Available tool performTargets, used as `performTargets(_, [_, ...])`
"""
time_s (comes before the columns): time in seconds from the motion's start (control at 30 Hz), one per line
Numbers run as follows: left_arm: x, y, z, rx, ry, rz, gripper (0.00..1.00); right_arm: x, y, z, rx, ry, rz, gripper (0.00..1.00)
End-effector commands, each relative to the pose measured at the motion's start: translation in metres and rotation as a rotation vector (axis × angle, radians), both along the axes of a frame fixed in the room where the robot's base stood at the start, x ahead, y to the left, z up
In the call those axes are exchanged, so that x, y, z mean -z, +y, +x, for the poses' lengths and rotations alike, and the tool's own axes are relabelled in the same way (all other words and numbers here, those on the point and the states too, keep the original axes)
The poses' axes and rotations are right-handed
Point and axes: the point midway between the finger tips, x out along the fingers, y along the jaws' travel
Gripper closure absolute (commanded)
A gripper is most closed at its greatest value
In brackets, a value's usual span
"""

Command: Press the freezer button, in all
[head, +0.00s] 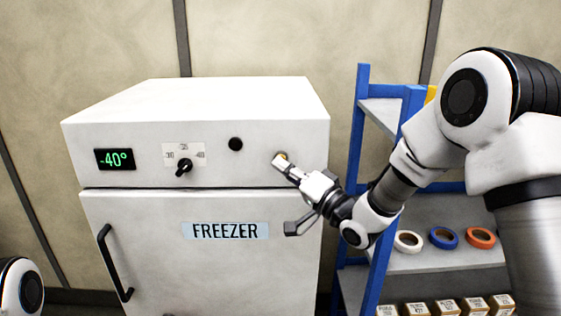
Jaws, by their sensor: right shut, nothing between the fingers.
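The white freezer (130,240) stands at the left and middle of the head view, its door shut and labelled FREEZER. Its upper panel has a green display (115,159) reading -40°, a black dial (184,167) and a black round knob or button (236,144). A small yellowish button (282,156) shows at the panel's right, mostly hidden behind my right fingertips. My right gripper (281,161) is shut and empty, its tips at that button; I cannot tell whether they touch or press it. My left gripper is out of view.
A blue shelf rack (361,160) stands right of the freezer, behind my right arm. It holds a white tape roll (408,242), a blue roll (444,238), an orange roll (481,238) and several small boxes (446,307). The freezer's black door handle (113,263) sticks out at left.

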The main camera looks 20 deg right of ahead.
Motion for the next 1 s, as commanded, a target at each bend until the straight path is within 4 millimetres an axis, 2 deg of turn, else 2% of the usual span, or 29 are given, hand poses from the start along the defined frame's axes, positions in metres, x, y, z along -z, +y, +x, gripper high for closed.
performTargets(0.33, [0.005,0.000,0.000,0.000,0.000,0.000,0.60,0.000,0.004,-0.016,0.001,0.000,0.000,1.00])
performTargets(0.67, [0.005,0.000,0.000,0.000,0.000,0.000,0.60,0.000,0.005,-0.018,0.001,0.000,0.000,1.00])
performTargets(1.0, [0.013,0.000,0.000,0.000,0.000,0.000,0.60,0.001,0.014,-0.048,-0.001,0.000,0.000,1.00])
